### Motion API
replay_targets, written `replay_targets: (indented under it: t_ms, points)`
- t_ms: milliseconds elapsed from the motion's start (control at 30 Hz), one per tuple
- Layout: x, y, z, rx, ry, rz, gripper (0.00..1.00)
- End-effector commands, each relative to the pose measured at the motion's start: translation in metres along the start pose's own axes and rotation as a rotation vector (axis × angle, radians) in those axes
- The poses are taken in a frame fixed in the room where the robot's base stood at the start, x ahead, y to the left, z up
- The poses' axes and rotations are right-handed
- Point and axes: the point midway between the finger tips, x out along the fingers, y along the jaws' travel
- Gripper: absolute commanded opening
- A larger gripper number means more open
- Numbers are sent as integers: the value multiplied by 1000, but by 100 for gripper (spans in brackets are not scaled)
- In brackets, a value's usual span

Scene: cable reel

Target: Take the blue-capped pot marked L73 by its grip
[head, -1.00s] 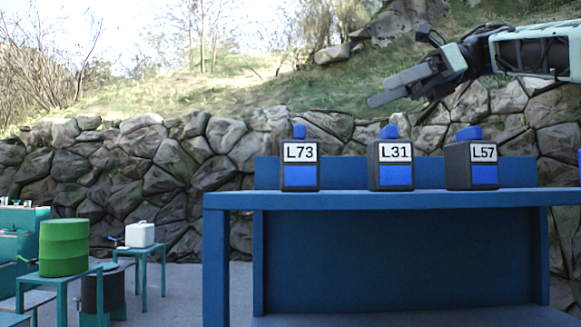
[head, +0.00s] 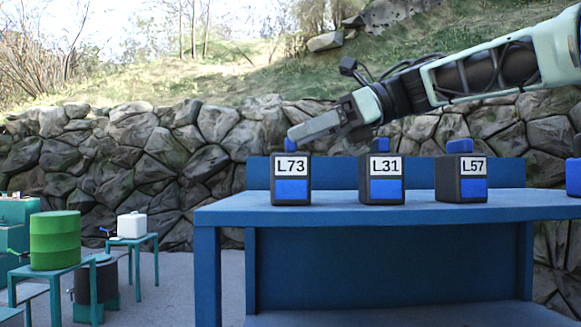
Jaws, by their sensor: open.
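The pot marked L73 (head: 291,181) stands upright on the blue bench, leftmost in the row. It is a dark box with a white label and a blue panel. Its blue cap or grip (head: 291,146) shows on top, partly overlapped by my fingers. My gripper (head: 292,135) reaches in from the upper right, pointing left and down. Its fingertips are at the height of the L73 cap. The fingers line up one behind the other, so the gap between them is hidden. I cannot tell whether they touch the cap. The gripper holds nothing visible.
Pot L31 (head: 382,180) stands to the right, close under my gripper's wrist, and pot L57 (head: 461,180) is further right. The blue bench (head: 350,216) has a low back panel. At left are a green drum (head: 55,240) and a white canister (head: 132,225) on small tables.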

Motion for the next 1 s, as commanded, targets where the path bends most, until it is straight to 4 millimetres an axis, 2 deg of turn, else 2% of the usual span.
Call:
replay_targets:
  t_ms: [200, 467, 567, 700, 733, 1000]
  points:
    - [24, 1, 2, 1, 0, 2, 69]
    - [26, 1, 0, 0, 0, 0, 69]
    - [26, 1, 0, 0, 0, 0, 44]
    - [26, 1, 0, 0, 0, 0, 5]
    - [26, 1, 0, -1, -1, 0, 0]
    - [26, 1, 2, -1, -1, -1, 0]
